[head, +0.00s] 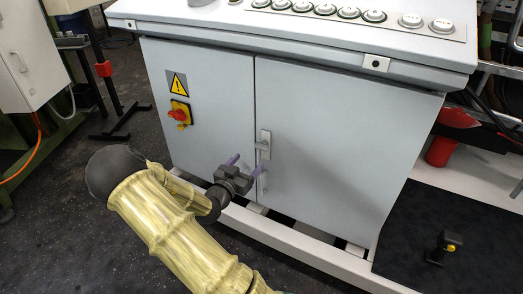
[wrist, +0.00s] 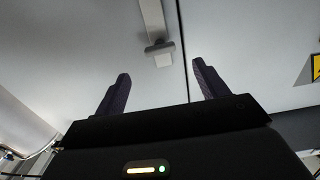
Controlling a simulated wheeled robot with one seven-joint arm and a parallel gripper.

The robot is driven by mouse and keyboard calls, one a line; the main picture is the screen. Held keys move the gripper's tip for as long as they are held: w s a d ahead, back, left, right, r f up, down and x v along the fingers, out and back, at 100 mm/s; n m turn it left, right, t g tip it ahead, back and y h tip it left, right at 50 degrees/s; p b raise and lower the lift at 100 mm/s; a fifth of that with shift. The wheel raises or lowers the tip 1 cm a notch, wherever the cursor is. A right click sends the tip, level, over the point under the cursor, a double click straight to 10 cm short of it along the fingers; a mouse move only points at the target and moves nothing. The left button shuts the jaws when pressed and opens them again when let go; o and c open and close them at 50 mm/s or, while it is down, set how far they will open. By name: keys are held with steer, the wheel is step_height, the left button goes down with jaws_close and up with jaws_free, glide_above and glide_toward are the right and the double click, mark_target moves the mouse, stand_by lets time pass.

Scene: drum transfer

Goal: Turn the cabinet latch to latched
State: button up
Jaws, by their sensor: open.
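The grey cabinet (head: 310,150) has two doors with a dark seam between them. The pale metal latch (head: 264,140) sits on the right door beside the seam, its plate running up and down. In the wrist view the latch (wrist: 152,22) comes down from the top edge, nearly in line with the seam, with a blockier end. My gripper (head: 246,165) is open and empty in front of the doors, low by the latch. Its purple fingers (wrist: 160,78) are spread, with the latch end beyond the gap between them, apparently untouched. The gripper partly hides the lower latch area in the head view.
A red and yellow switch (head: 179,114) and a yellow warning sign (head: 177,84) are on the left door. A console top with several buttons (head: 325,10) overhangs the doors. A white base rail (head: 290,240) runs below. Dark floor (head: 60,220) lies open at left.

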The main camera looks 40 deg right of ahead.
mark_target(260, 149)
steer(key=b+x, duration=0.3)
steer(key=x, duration=0.7)
steer(key=shift+w+d, duration=0.1)
steer(key=shift+d, duration=0.05)
steer(key=c, duration=1)
